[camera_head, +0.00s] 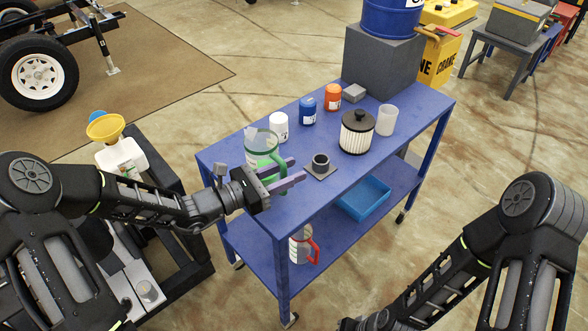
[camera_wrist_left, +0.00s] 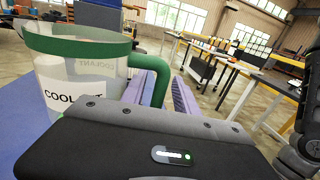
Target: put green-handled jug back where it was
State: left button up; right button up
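The green-handled jug (camera_head: 262,143) is a clear, upright jug with a green rim and handle at the left end of the blue cart's top. In the left wrist view, the jug (camera_wrist_left: 75,85) fills the upper left and shows a "COOLANT" label. My left gripper (camera_head: 297,169) is beside it, with its purple fingers apart. The green handle (camera_wrist_left: 158,72) appears between the fingers, with space visible around it. The jug's base is partly hidden by the gripper. Only a dark part of my right gripper (camera_head: 352,324) shows at the bottom edge; its fingers cannot be made out.
The blue cart top (camera_head: 335,190) also carries a small black cup on a plate (camera_head: 320,163), a filter (camera_head: 357,132), a white cup (camera_head: 387,120) and several small jars. A red-handled jug (camera_head: 302,246) and a blue bin (camera_head: 364,197) are on the lower shelf. A yellow funnel (camera_head: 105,127) is at left.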

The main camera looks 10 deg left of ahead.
pick_arm(q)
jog(key=v, duration=1)
jog(key=shift+s+a, duration=0.2)
